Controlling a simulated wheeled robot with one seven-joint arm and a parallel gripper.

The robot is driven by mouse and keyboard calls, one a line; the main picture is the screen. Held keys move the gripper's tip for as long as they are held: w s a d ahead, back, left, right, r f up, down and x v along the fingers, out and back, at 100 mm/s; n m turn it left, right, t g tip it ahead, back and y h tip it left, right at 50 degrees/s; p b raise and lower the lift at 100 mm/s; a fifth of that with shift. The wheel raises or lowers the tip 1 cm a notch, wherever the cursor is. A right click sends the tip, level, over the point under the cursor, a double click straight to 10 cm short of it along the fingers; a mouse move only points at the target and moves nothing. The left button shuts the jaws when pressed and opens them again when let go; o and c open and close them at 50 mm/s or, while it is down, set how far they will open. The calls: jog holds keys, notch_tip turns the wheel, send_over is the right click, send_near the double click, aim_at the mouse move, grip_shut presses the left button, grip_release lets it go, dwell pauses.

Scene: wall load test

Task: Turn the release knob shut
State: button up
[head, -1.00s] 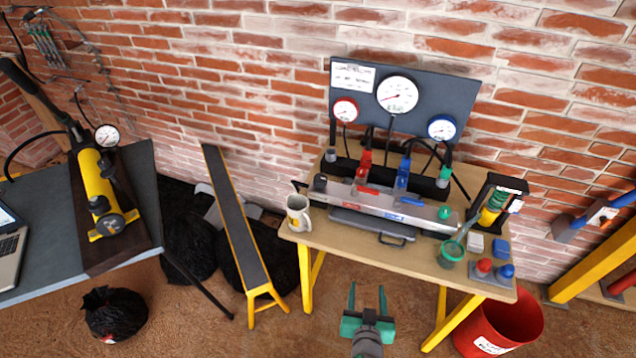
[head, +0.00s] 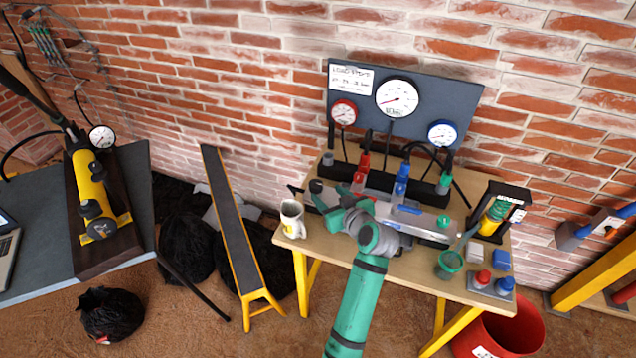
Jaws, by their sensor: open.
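A long grey metal manifold (head: 408,217) lies on the wooden bench, with a dark knob (head: 316,186) at its left end and a green knob (head: 443,221) near its right end. I cannot tell which of these, if either, is the release knob. A yellow hand pump (head: 88,180) with dark round knobs stands on the grey table at the left. My green gripper (head: 332,206) is open over the left part of the manifold, its fingers pointing left close to the dark knob. I cannot tell whether they touch it. My gripper and wrist hide part of the manifold.
A white mug (head: 291,219) stands at the bench's left edge, close to my gripper. Behind the manifold rises a dark panel (head: 460,97) with three gauges. A green cup (head: 449,264) and red and blue knobs stand at the bench's right. A red bin (head: 528,325) stands below.

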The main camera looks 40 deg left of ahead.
aim_at(317, 185)
jog(key=x, duration=1)
jog(key=shift+a+f, duration=0.1)
jog(key=shift+f, duration=0.05)
jog(key=shift+c, duration=0.6)
jog(key=c, duration=0.9)
